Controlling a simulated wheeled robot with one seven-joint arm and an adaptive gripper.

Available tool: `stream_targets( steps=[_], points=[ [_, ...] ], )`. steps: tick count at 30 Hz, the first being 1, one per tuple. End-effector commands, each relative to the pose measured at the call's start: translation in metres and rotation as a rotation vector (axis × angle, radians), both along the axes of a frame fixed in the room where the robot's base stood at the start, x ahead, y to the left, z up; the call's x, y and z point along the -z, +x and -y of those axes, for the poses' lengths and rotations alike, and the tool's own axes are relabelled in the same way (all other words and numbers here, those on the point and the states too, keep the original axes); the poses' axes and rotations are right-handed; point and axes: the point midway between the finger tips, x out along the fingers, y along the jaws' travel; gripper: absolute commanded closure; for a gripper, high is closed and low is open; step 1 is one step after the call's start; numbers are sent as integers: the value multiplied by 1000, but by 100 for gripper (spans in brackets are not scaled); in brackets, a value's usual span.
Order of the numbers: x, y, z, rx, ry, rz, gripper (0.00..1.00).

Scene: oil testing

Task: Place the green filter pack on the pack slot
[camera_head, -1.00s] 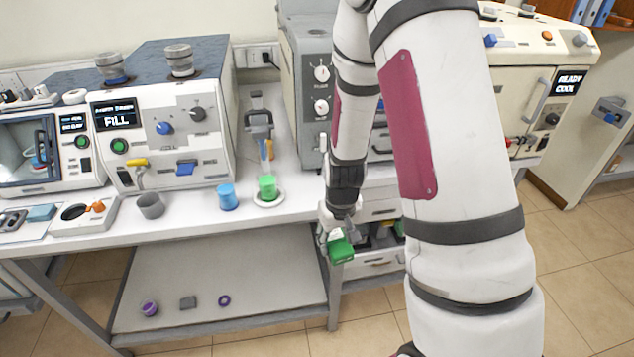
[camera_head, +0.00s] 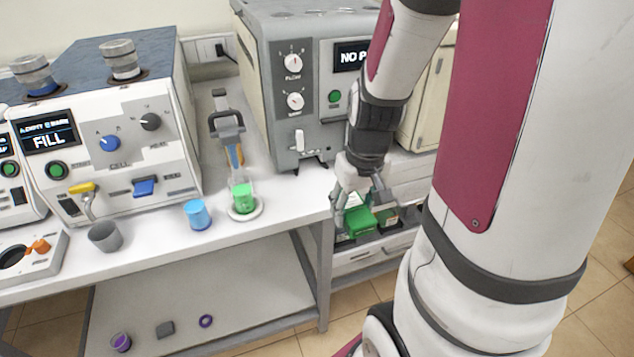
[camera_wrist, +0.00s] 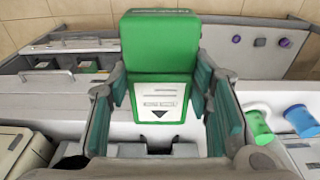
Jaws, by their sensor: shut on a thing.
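My gripper (camera_wrist: 162,112) is shut on the green filter pack (camera_wrist: 160,42), which has a white label with a dark arrow. In the wrist view the pack sits between the two fingers. In the head view the green filter pack (camera_head: 357,221) hangs under my gripper (camera_head: 360,203), in front of the open drawer area right of the bench. The grey machine (camera_head: 298,95) with a partly covered "NO P" display stands behind my arm. The pack slot cannot be made out for sure; my arm hides part of that machine's front.
A green cup (camera_head: 243,198) stands on a white round base, beside a blue cup (camera_head: 197,214) and a grey cup (camera_head: 105,237) on the bench. The "FILL" machine (camera_head: 120,130) is at left. An open drawer (camera_head: 365,256) with packs lies below my gripper.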

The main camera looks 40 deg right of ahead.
Motion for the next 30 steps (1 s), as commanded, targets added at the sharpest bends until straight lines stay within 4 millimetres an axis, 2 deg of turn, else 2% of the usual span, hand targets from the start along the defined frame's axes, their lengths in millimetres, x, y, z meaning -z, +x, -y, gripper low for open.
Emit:
stream_targets(
  steps=[8, 24, 25, 30],
  points=[
    [0, 45, 13, -2, -1, -1, 86],
    [0, 159, 46, 0, -1, 0, 86],
    [0, 165, 47, 0, -1, 0, 86],
    [24, 162, 47, -1, 1, -3, 86]
  ],
)
